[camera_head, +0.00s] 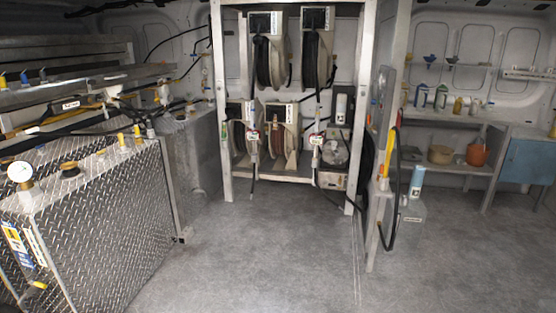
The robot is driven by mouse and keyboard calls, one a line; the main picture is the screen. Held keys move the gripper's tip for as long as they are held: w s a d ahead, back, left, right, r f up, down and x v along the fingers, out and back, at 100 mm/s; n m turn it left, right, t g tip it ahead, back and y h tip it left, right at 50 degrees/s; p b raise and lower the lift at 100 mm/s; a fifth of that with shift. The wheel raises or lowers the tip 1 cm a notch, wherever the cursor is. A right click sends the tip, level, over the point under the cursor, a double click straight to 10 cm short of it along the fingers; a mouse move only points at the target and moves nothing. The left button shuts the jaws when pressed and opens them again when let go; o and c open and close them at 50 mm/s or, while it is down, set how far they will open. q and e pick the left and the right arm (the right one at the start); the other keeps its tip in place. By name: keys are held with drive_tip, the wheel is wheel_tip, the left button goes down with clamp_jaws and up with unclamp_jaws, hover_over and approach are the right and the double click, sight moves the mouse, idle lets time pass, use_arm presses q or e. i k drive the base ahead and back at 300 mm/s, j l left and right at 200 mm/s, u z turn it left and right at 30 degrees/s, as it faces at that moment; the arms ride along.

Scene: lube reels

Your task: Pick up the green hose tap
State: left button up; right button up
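I cannot make out a clearly green hose tap at this size. Two hose ends with small pale and red fittings hang at the front of the reel rack (222,100), a left hose end (253,137) and a right hose end (316,141). Their dark nozzles hang below the fittings. Large upper reels, a left one (266,64) and a right one (312,66), sit above smaller lower reels, one of them reddish (279,135). Neither of my grippers shows in the head view.
A post with a yellow handle (389,148) and black hose stands right of the rack. A shelf (460,168) holds an orange pot (477,154). The grey floor (265,255) is clear.

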sight(224, 127)
drive_tip(key=i+u, duration=0.2)
drive_tip(key=i, duration=0.9)
drive_tip(key=i+l+u, duration=0.1)
drive_tip(key=i+u, duration=0.15)
drive_tip(key=i, duration=0.9)
drive_tip(key=i+l, duration=0.1)
drive_tip(key=i, duration=0.65)
drive_tip(key=i+u, duration=0.1)
drive_tip(key=i, duration=0.7)
drive_tip(key=i+l, duration=0.2)
drive_tip(key=i, duration=0.55)
drive_tip(key=j+u, duration=0.05)
